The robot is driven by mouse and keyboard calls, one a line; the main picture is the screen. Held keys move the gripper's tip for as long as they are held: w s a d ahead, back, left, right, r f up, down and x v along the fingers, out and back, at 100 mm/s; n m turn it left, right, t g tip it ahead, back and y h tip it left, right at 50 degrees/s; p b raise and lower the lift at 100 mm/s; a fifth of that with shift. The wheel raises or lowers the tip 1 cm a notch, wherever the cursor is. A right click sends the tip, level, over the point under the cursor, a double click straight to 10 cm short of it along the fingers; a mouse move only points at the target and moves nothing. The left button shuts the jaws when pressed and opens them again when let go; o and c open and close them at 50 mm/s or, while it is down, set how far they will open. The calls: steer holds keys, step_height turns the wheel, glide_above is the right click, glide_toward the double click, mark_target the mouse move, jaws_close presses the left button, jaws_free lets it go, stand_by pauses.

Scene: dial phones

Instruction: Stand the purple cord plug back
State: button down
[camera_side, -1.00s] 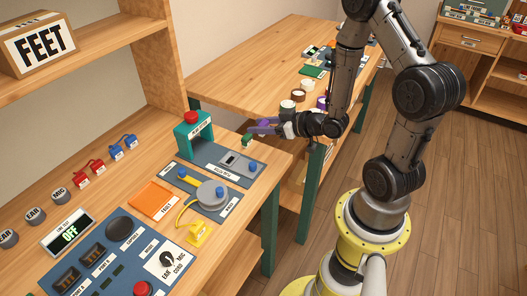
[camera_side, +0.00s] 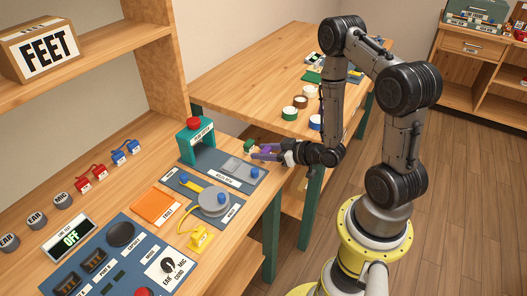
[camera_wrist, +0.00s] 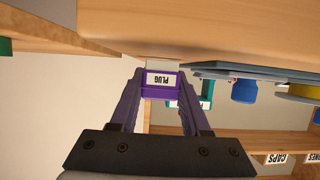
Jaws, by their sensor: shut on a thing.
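The purple plug (camera_wrist: 160,83) is between my fingertips in the wrist view, with a white label reading PLUG upside down. A pale end of it points up in that picture, toward a wooden surface. My gripper (camera_wrist: 158,92) has purple fingers, shut on the plug from both sides. In the side view my gripper (camera_side: 264,152) is low over the right edge of the near bench, by a blue-grey plate. The plug is hard to tell from the purple fingers there. A small green piece (camera_side: 248,146) shows at the fingertips; I cannot tell what it belongs to. No cord is clear.
A teal press (camera_side: 196,143) with a red knob stands left of my gripper on the blue-grey plate (camera_side: 215,181). Nearer are a grey disc (camera_side: 213,203), a yellow piece (camera_side: 200,237) and an orange tray (camera_side: 153,207). The line display (camera_side: 69,238) reads OFF.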

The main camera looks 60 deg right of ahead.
steer(key=shift+f, duration=0.15)
steer(key=shift+c, duration=1.8)
jaws_free()
